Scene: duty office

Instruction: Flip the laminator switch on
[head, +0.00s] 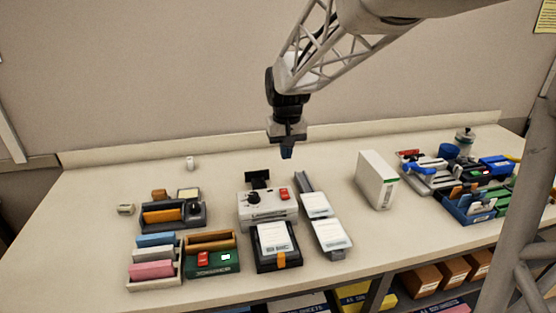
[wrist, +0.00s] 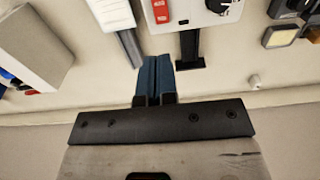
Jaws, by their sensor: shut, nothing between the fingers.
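A white machine (head: 267,209), which looks like the laminator, stands mid-table with a black dial (head: 253,197) and a red switch (head: 284,193) on top. In the wrist view the machine (wrist: 186,18) is at the top edge, with the red switch (wrist: 160,10) and the dial partly cut off. I cannot tell the switch's position. My gripper (head: 286,153) has blue fingertips, pressed together and empty. It hangs in the air above and behind the machine, apart from it. Its fingertips (wrist: 155,62) show in the wrist view.
A black device with a white sheet (head: 275,240) stands before the machine. Card trays (head: 316,205) are to its right, a white box (head: 376,180) farther right. A green unit with a red part (head: 203,259) is front left. The table's back strip is mostly clear.

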